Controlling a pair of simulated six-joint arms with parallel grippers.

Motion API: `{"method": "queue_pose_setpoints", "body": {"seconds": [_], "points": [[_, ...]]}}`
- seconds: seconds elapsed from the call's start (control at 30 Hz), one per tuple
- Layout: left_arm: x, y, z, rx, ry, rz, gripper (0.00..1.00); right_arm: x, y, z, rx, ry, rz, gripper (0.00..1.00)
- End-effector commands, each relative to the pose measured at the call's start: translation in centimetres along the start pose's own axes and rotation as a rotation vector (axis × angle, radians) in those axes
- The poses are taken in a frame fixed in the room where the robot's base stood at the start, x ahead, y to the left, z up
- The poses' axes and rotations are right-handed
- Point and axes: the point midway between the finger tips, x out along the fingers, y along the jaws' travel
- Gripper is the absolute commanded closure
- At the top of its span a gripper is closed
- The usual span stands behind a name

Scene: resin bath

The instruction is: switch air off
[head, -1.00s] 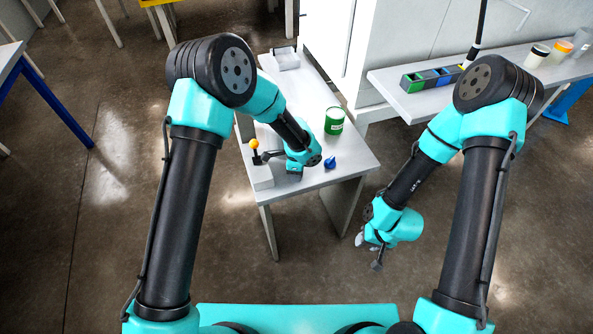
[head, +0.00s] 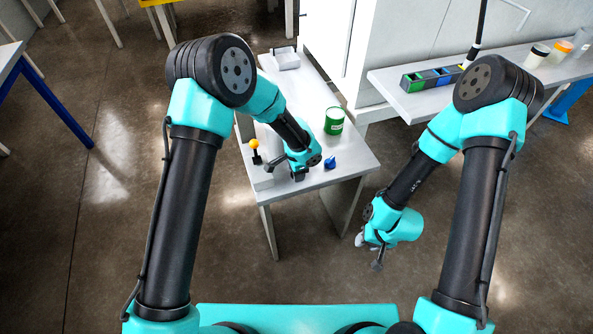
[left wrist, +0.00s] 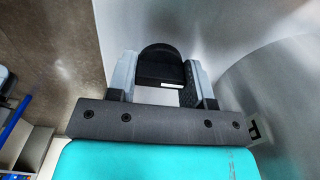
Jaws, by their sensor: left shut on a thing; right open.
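A lever with a yellow-orange ball knob (head: 254,144) stands upright on a pale grey box (head: 262,178) at the table's left edge. My left gripper (head: 298,176) is low over the table, to the right of the box and apart from the yellow knob. In the left wrist view its two grey fingers (left wrist: 160,80) are shut on a black, round-topped thing (left wrist: 161,65) with a small white mark. My arm hides most of that thing in the head view. My right gripper (head: 361,241) is open and empty, beyond the table's right front corner; its fingers show only partly.
A green can (head: 334,121) and a small blue object (head: 330,162) stand on the grey table (head: 318,182), right of my left gripper. A light metal piece (head: 285,59) lies at the back. A shelf (head: 405,103) at right holds coloured bins (head: 432,79) and several jars.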

Motion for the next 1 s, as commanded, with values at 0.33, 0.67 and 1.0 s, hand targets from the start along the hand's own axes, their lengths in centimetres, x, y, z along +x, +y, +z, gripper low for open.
{"method": "queue_pose_setpoints", "body": {"seconds": [0.33, 0.67, 1.0], "points": [[-0.04, -0.01, 0.00, -0.009, 0.000, 0.000, 0.77, 0.00, 0.00, 0.00, 0.000, 0.000, 0.000, 0.57], [-0.02, -0.01, 0.00, -0.007, 0.000, 0.000, 0.28, 0.00, 0.00, 0.00, 0.000, 0.000, 0.000, 0.57], [-0.52, -0.03, -0.02, -0.007, 0.000, -0.001, 0.28, 0.00, 0.00, 0.00, 0.000, 0.000, 0.000, 0.57]]}}
